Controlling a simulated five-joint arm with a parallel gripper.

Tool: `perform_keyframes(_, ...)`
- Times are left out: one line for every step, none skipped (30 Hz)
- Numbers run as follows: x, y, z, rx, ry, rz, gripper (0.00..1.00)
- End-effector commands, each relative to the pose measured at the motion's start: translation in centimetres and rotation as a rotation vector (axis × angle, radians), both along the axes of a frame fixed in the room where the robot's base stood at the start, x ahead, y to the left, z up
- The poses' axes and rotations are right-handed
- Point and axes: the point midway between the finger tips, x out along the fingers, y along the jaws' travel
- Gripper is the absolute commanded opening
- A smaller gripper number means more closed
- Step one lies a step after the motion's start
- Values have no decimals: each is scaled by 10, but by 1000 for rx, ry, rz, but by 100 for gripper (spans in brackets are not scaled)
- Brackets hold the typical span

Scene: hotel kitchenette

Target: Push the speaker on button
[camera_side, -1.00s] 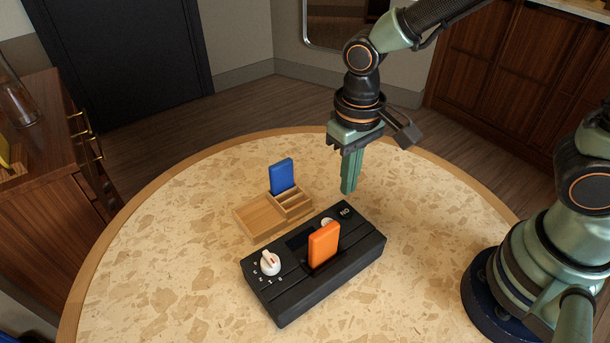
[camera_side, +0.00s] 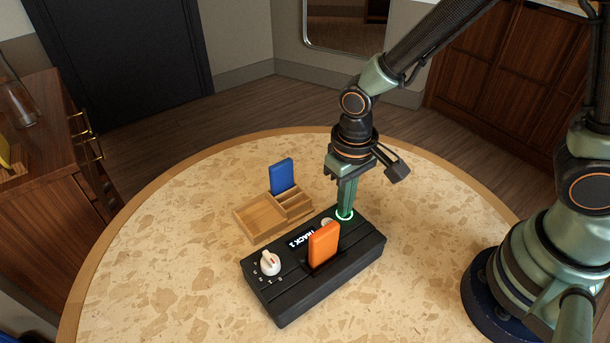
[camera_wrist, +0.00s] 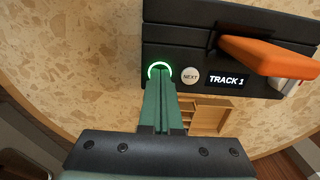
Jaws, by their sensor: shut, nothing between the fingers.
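The black speaker (camera_side: 318,272) lies on the round table. Its on button (camera_wrist: 158,67) shows a glowing green ring, which also shows in the side view (camera_side: 344,214). My gripper (camera_side: 345,212) is shut and empty, pointing down with its fingertips at the button, and they cover most of it. In the wrist view the fingertips (camera_wrist: 158,78) meet the ring. The speaker's display (camera_wrist: 227,80) is lit and reads "TRACK 1". An orange cartridge (camera_side: 323,243) stands upright in the speaker's slot.
A white NEXT button (camera_wrist: 190,76) sits beside the on button. A white knob (camera_side: 270,263) is at the speaker's left end. A wooden tray (camera_side: 258,215) behind the speaker holds a blue cartridge (camera_side: 282,176). The table (camera_side: 180,240) is clear at left.

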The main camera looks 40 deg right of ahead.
Motion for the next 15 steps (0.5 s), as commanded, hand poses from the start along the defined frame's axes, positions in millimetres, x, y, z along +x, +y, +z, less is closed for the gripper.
perform_keyframes(-2,-1,-8,-2,5,0,0)
perform_keyframes(-2,-1,-11,-2,4,0,0)
perform_keyframes(-2,-1,-12,-2,5,0,0)
perform_keyframes(-3,-1,-13,-2,5,0,0)
perform_keyframes(-3,-1,-13,-2,5,0,0)
perform_keyframes(-3,-1,-13,-3,6,0,0)
perform_keyframes(-4,-1,-13,-3,7,0,0)
perform_keyframes(-4,-1,-13,-3,7,0,0)
perform_keyframes(-4,-1,-13,-3,7,1,0)
perform_keyframes(-4,-1,-13,-3,7,0,0)
perform_keyframes(-4,-1,-13,-3,7,1,0)
perform_keyframes(-4,-1,-13,-3,7,1,0)
perform_keyframes(-4,-1,-12,-3,6,1,0)
perform_keyframes(-3,-1,-11,-3,6,1,0)
perform_keyframes(-3,-1,-9,-2,5,1,0)
